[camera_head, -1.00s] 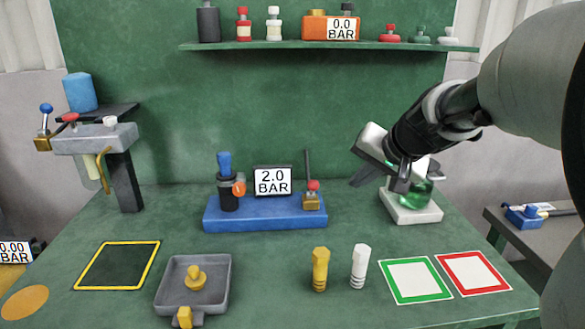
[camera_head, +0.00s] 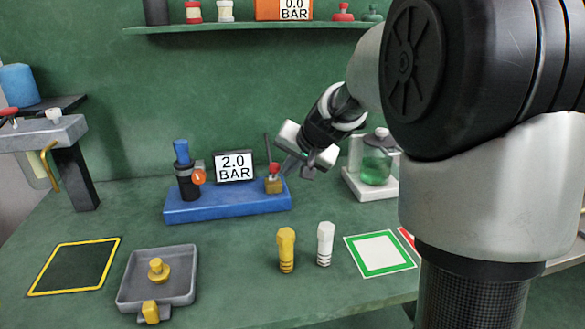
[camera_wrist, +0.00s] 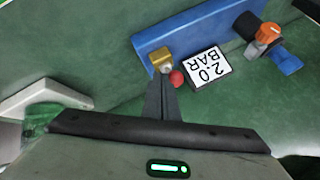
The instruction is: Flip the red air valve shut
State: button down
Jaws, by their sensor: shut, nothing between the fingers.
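The red air valve is a small brass block (camera_head: 274,186) with a red ball knob (camera_head: 274,168), at the right end of the blue base (camera_head: 225,203). A thin dark rod rises behind the knob. My gripper (camera_head: 283,169) is shut and empty, its tips just right of the knob. In the wrist view the shut fingers (camera_wrist: 163,84) point at the brass block (camera_wrist: 161,60), and the red knob (camera_wrist: 177,79) lies close beside their tips. I cannot tell whether they touch it. A display (camera_head: 234,167) on the base reads 2.0 BAR.
A black regulator (camera_head: 188,182) with a blue top and orange dial stands on the base's left. A green flask (camera_head: 376,166) on a white stand is right of my gripper. Yellow (camera_head: 286,250) and white (camera_head: 325,244) pegs and a grey tray (camera_head: 180,292) stand in front.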

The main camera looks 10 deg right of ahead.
jog(key=shift+r+p, duration=0.1)
jog(key=shift+p, duration=0.2)
jog(key=p, duration=0.3)
jog(key=shift+w+r+g, duration=0.25)
jog(key=shift+g, duration=0.05)
